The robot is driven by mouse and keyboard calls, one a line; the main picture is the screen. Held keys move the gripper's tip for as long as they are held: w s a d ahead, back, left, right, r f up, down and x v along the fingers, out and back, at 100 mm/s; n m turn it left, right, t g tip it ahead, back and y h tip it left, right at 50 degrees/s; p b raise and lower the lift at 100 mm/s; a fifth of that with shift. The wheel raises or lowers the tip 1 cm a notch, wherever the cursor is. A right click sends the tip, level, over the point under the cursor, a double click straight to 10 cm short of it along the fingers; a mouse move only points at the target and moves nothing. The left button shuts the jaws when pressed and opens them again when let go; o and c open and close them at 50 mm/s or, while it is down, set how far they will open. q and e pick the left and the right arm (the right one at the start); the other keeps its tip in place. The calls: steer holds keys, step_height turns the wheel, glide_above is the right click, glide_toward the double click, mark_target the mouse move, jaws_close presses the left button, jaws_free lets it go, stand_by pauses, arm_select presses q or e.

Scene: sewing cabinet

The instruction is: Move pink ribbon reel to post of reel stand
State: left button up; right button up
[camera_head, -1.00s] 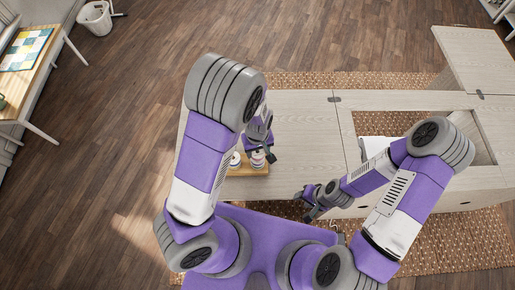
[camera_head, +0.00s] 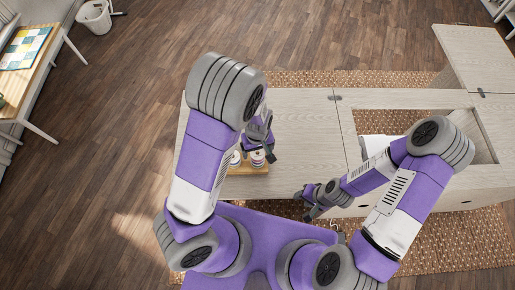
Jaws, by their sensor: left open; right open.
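A small wooden stand (camera_head: 248,170) sits at the left front of the cabinet top. A pale reel (camera_head: 235,159) shows on its left part, partly hidden by my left arm. A second pale reel with a darker band (camera_head: 257,160) shows on its right part. I cannot tell which is the pink ribbon reel, nor make out the posts. My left gripper (camera_head: 261,152) is open right over the second reel, its fingers pointing down; I cannot tell whether they touch it. My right gripper (camera_head: 304,204) is open and empty near the cabinet's front edge.
The pale cabinet top (camera_head: 300,130) is clear right of the stand. A rectangular opening (camera_head: 400,122) lies further right, with a white object (camera_head: 372,147) in it, partly behind my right arm. A side table (camera_head: 38,70) stands far left.

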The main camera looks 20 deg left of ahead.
arm_select(q)
step_height(320, 180, up, 8)
steer(key=shift+f+p, duration=0.2)
steer(key=shift+p, duration=0.8)
